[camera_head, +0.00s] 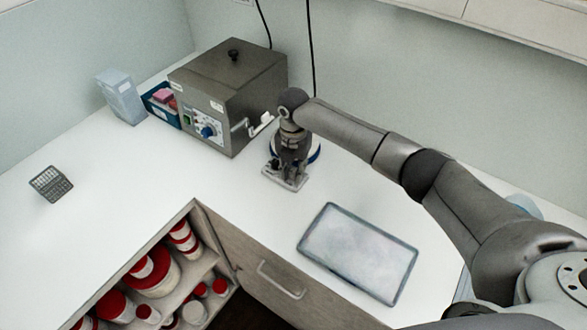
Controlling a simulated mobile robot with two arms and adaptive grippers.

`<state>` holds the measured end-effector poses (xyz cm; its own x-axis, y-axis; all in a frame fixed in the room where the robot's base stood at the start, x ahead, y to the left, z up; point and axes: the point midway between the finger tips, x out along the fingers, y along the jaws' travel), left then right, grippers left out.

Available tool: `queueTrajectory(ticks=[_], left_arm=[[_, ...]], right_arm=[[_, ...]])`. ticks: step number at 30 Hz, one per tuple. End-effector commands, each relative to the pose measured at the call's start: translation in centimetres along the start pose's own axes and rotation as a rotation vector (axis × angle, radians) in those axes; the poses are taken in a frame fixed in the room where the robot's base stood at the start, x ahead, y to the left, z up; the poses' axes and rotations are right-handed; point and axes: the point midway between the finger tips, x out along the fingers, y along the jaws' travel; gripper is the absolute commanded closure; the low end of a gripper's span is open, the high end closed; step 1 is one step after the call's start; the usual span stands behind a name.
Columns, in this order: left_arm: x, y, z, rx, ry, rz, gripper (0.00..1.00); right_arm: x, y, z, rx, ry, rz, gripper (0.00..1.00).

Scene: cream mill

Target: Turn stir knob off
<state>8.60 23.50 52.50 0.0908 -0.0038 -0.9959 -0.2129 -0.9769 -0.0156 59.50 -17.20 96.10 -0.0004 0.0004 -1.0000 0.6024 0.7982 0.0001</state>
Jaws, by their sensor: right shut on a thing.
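The cream mill is a grey metal box (230,90) with a black top handle, standing on the white counter against the back wall. A blue round knob (208,131) sits on its front control panel (203,125). My right gripper (285,180) points down over the counter, to the right of the mill and apart from the knob. It is shut on a round white thing with a blue rim (315,150), mostly hidden behind the gripper. Which way the knob is turned is too small to tell. My left gripper is not in view.
Open shelves (205,262) hold red-lidded jars below.

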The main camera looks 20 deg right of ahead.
Motion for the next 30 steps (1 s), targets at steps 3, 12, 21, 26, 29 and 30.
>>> queueTrajectory(ticks=[3, 12, 21, 26, 29, 30], left_arm=[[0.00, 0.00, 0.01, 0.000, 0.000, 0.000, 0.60], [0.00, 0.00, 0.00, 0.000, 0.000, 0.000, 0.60], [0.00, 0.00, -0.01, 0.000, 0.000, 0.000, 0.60], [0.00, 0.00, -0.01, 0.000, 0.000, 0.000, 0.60], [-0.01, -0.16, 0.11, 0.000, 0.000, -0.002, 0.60], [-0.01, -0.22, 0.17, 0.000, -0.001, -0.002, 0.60]], right_arm=[[-0.06, 0.05, 0.01, -0.014, 0.000, 0.001, 1.00], [-0.06, 0.04, 0.01, -0.018, -0.001, 0.001, 1.00], [-0.05, 0.03, 0.02, -0.017, -0.001, 0.001, 0.54], [-0.03, 0.01, 0.01, -0.016, -0.001, 0.000, 0.54], [-0.06, 0.01, 0.01, -0.016, -0.001, 0.000, 0.54], [-0.17, 0.02, 0.02, -0.016, -0.001, 0.001, 0.54]])
